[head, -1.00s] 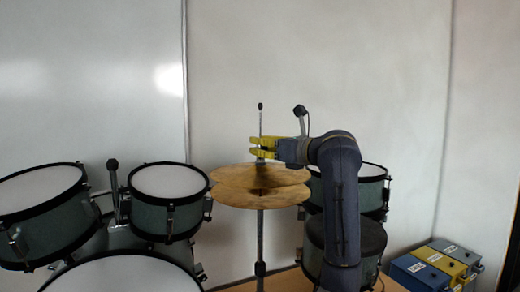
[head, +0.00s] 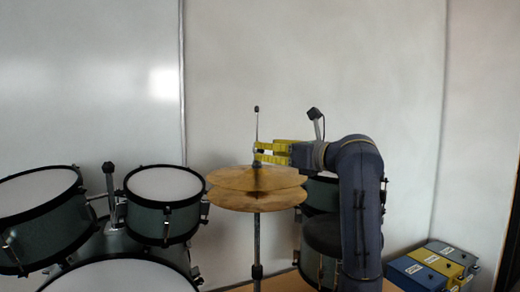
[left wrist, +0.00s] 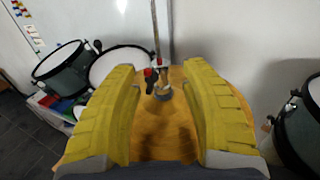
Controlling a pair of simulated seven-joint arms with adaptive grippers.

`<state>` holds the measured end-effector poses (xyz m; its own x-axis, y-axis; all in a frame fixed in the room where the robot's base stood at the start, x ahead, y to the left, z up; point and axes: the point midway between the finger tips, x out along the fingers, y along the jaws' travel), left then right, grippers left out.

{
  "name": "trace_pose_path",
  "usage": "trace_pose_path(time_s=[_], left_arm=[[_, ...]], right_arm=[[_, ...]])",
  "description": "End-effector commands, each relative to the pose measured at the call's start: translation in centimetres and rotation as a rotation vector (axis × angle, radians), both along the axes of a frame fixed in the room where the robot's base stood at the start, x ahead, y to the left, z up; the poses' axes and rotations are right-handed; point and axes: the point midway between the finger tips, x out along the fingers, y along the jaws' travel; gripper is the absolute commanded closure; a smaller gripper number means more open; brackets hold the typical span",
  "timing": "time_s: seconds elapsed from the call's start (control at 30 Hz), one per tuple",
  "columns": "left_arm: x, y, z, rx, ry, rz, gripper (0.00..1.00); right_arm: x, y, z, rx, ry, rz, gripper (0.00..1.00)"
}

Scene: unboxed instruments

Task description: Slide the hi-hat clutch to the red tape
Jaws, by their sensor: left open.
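The hi-hat clutch (left wrist: 163,91) is a small grey piece on the thin rod (head: 257,125), low down just above the upper cymbal (head: 250,179). A dark piece with a red part (left wrist: 149,73) sits beside the rod in the left wrist view. A small reddish band (left wrist: 159,61) shows on the rod above the clutch; I cannot tell for certain that it is the tape. My left gripper (head: 257,153) is open, its yellow fingers pointing at the rod. In the left wrist view the rod and clutch appear between the fingers, untouched. My right gripper is not in view.
The lower cymbal (head: 258,201) is just under the upper one. Drums stand left (head: 165,185) and right (head: 322,192) of the stand. Labelled blue and yellow boxes (head: 437,264) lie at lower right.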

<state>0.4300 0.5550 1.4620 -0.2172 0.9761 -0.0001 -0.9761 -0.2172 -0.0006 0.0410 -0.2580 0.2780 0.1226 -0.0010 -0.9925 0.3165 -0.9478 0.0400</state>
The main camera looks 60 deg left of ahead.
Motion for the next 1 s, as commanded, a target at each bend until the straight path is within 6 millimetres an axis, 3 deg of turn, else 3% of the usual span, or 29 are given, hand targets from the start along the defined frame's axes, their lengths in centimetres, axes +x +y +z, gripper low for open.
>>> trace_pose_path(time_s=[0.2,0.4,0.6,1.0], left_arm=[[0.9,-3.7,0.0,-0.001,0.001,-0.004,0.55],[1.4,-5.9,0.0,0.000,0.001,-0.002,0.55],[1.5,-6.9,0.0,0.000,0.000,0.000,0.55],[1.6,-7.1,0.0,0.001,0.001,0.000,0.55]], right_arm=[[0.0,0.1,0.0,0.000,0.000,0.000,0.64],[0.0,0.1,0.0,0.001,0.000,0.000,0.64],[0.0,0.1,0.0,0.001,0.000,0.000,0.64],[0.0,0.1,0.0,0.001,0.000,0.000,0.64]])
